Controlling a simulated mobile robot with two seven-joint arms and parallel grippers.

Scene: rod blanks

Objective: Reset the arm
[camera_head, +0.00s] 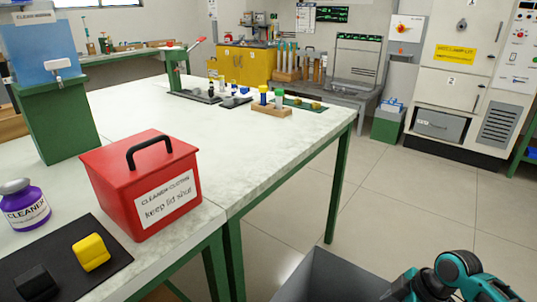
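Part of my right arm (462,276), teal and black, shows at the bottom right edge. Only its links and joints can be made out, beside an open grey bin. No gripper fingers are visible on it. My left arm and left gripper are not in view.
A grey bin (338,278) stands on the floor at the bottom. The white worktable (240,115) on green legs holds a red lidded box (122,172), a purple-labelled bottle (24,206) and a black mat (105,270) with yellow and black blocks. The tiled floor (400,195) right of the table is clear.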

